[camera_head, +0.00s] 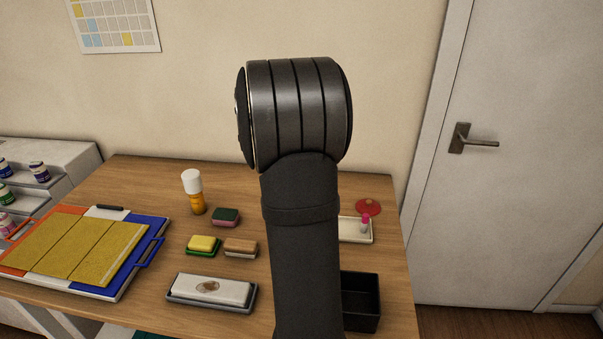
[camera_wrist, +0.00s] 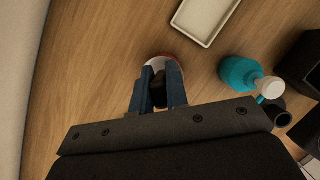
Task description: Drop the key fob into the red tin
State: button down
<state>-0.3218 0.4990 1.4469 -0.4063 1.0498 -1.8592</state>
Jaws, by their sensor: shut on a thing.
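My gripper (camera_wrist: 158,82) shows in the wrist view with its two blue-grey fingers close together. It is shut on a small dark object, which I take for the key fob (camera_wrist: 159,97), mostly hidden between the fingers. Just beyond the fingertips, a round thing with a red and pale edge, likely the red tin (camera_wrist: 176,58), lies partly covered by the fingers. I cannot tell the height of the fob above it. In the head view my arm hides the gripper, the fob and that round thing.
A white tray (camera_wrist: 207,22) and teal bottle (camera_wrist: 237,72) stand close by. A black bin (camera_head: 361,300) is at the front right. Sponges (camera_head: 203,245), an orange bottle (camera_head: 197,203) and a clipboard-like board (camera_head: 150,235) are left.

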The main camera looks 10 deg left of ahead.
jog(key=shift+f, duration=1.7)
jog(key=c, duration=1.3)
grip_release()
jog(key=shift+c, duration=0.2)
jog(key=v, duration=1.7)
jog(key=shift+r, duration=0.25)
jog(key=shift+f, duration=0.1)
